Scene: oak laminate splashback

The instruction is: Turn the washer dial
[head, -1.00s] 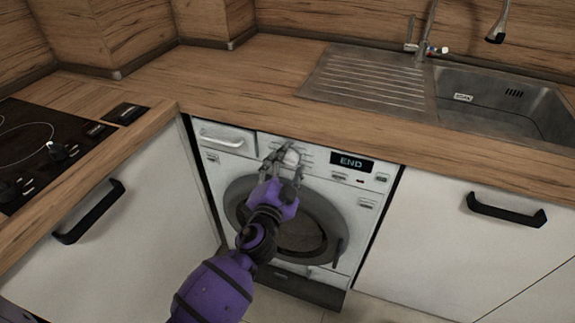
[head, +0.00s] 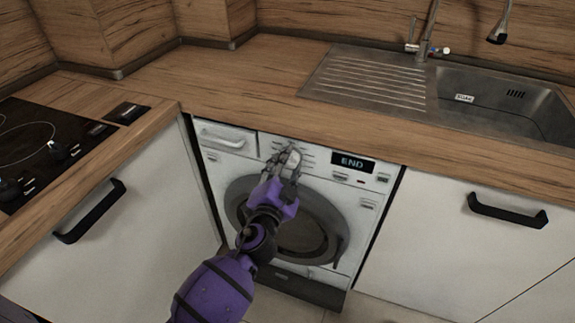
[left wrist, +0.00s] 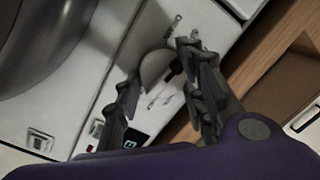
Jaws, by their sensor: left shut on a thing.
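In the left wrist view the dial (left wrist: 156,66) lies between the two dark fingers of my left gripper (left wrist: 158,72). The gripper is shut on the dial, and its wrist is tilted to one side. My right gripper is in neither view.
A drawer (head: 222,137) is at the washer's upper left. White cabinets with black handles (head: 507,210) flank the washer. The wooden counter (head: 225,85) overhangs above, with a sink (head: 500,98) on the right and a hob (head: 40,150) on the left.

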